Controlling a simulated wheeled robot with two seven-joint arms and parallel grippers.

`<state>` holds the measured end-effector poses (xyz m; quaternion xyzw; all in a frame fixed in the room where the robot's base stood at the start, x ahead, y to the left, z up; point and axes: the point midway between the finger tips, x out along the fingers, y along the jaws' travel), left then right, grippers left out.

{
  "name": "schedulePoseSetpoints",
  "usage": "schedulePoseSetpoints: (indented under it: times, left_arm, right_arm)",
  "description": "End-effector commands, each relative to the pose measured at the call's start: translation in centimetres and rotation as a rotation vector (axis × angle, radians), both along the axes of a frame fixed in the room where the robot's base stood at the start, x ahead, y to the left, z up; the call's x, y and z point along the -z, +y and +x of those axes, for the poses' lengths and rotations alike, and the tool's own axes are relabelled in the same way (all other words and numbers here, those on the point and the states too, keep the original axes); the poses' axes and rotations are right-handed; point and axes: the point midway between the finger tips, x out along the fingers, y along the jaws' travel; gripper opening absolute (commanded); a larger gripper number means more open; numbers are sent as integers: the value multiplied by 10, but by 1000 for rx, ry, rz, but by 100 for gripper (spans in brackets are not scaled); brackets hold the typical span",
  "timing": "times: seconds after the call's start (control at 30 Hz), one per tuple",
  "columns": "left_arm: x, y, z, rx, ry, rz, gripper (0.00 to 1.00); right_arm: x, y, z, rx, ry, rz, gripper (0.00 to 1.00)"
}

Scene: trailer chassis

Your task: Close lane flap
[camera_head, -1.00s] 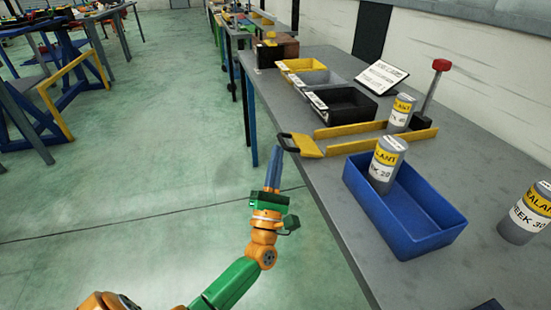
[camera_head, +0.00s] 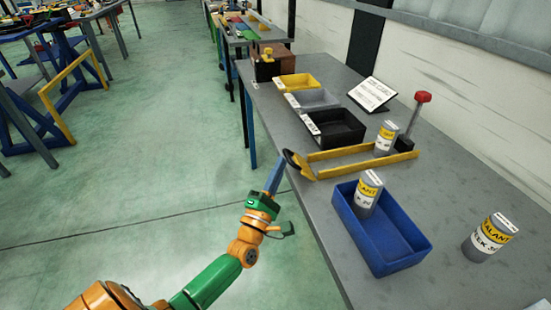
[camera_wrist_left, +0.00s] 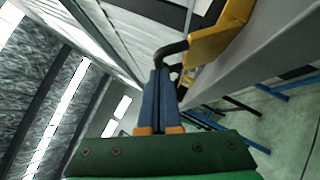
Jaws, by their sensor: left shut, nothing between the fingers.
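The lane on the bench has two yellow rails (camera_head: 350,151) with a yellow flap (camera_head: 301,167) at its near left end. The flap looks tilted up, seen narrow, and has a black handle (camera_head: 289,157). My left gripper (camera_head: 274,172) is shut and empty, its blue fingers just below the handle at the bench edge. In the left wrist view the fingertips (camera_wrist_left: 160,76) are beside or touching the black handle (camera_wrist_left: 172,50), which joins the yellow flap (camera_wrist_left: 218,32); exact contact is unclear. A sealant can (camera_head: 386,138) stands at the lane's far end. My right gripper is out of view.
A blue bin (camera_head: 400,255) holding a sealant can (camera_head: 368,192) stands right of the lane. Another can (camera_head: 489,238) stands farther right. Black (camera_head: 336,128), grey and yellow bins, a sign (camera_head: 373,94) and a red-knobbed lever (camera_head: 422,98) are behind. Floor left of the bench is free.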

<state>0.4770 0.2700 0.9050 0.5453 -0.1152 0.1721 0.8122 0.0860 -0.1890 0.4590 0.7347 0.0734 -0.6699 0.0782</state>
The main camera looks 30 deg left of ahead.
Motion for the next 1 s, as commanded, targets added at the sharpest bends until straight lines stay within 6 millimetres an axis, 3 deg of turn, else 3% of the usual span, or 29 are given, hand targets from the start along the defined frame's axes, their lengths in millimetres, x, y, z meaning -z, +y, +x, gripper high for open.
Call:
schedulePoseSetpoints:
  times: [0.03, 0.4, 0.6, 1.0]
  left_arm:
    - [-19, -1, 2, 0, 33, 28, 0]
    - [-42, -17, 20, 1, 295, 250, 0]
    - [-44, -26, 31, 1, 392, 335, 0]
    - [-47, -38, 45, 0, 388, 331, 0]
  right_arm:
    - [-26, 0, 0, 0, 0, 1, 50]
    - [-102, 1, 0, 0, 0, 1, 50]
    - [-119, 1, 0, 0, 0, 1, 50]
    - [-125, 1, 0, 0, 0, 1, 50]
